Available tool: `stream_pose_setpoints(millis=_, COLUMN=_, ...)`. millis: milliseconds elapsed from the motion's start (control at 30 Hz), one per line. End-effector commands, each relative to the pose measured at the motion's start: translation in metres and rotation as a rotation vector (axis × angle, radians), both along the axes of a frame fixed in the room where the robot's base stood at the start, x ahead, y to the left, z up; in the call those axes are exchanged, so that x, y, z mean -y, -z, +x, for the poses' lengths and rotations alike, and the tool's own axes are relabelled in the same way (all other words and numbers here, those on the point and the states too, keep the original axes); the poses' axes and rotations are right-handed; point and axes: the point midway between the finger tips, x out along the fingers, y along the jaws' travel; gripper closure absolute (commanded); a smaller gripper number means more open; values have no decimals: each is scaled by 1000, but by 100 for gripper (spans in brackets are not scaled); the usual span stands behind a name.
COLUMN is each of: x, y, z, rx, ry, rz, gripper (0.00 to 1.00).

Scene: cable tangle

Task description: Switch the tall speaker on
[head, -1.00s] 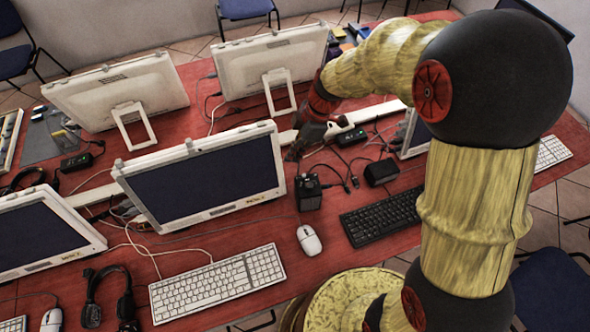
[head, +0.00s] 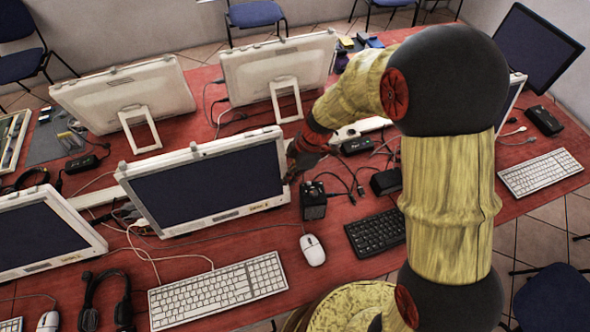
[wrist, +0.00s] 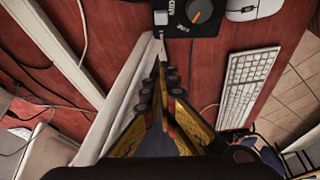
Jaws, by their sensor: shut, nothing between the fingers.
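A black upright box (head: 313,203) with controls on top stands right of the middle monitor and behind the white mouse; it looks like the tall speaker. In the wrist view its top (wrist: 208,14) shows an orange-marked round knob (wrist: 198,11), white lettering and small grey parts at its left edge (wrist: 161,17). My gripper (head: 291,177) is beside the right edge of that monitor, just left of and behind the box. In the wrist view my gripper (wrist: 160,65) is shut and empty, its tips pointing toward the box's left corner. I cannot tell whether they touch it.
The middle monitor (head: 210,185) stands close to my gripper. A smaller black box (head: 386,181) and loose dark cables (head: 345,182) lie to the right. A white mouse (head: 313,250) and white keyboard (head: 217,290) lie in front on the red table.

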Motion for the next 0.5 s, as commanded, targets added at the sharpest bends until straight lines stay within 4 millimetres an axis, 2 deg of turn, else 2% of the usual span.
stream_pose_setpoints(millis=67, x=-5, y=16, z=-2, rx=-4, ry=-1, rz=0, gripper=100)
stream_pose_setpoints(millis=100, x=6, y=12, z=2, rx=1, ry=4, rz=0, gripper=100)
stream_pose_setpoints(millis=233, x=24, y=11, z=3, rx=2, ry=4, rz=0, gripper=100)
stream_pose_setpoints(millis=500, x=36, y=10, z=4, rx=1, ry=0, rz=0, gripper=100)
